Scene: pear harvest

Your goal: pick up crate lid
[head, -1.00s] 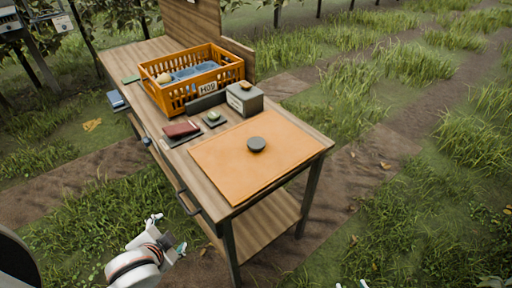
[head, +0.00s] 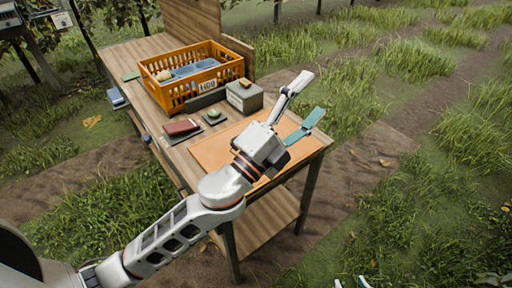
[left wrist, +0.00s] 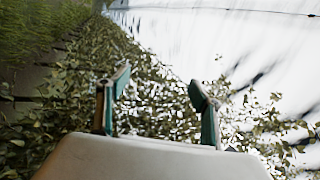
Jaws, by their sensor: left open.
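The crate lid (head: 212,152) is a flat orange panel lying on the front right part of the wooden table. Its round dark knob is hidden behind my left gripper (head: 310,96). My left gripper is above the lid in the head view, fingers spread and empty, pointing up and right past the table edge. In the left wrist view its two green-padded fingers (left wrist: 160,95) are apart, with only foliage and bright sky beyond. The lid does not show there. Only the separated fingertips of my right gripper (head: 350,284) show at the bottom edge of the head view.
An orange crate (head: 176,98) with blue and pale contents stands at the back of the table (head: 135,62). A grey box (head: 244,97), a dark red book-like item (head: 181,127) and a small dark pad (head: 213,119) lie between crate and lid. Grass surrounds the table.

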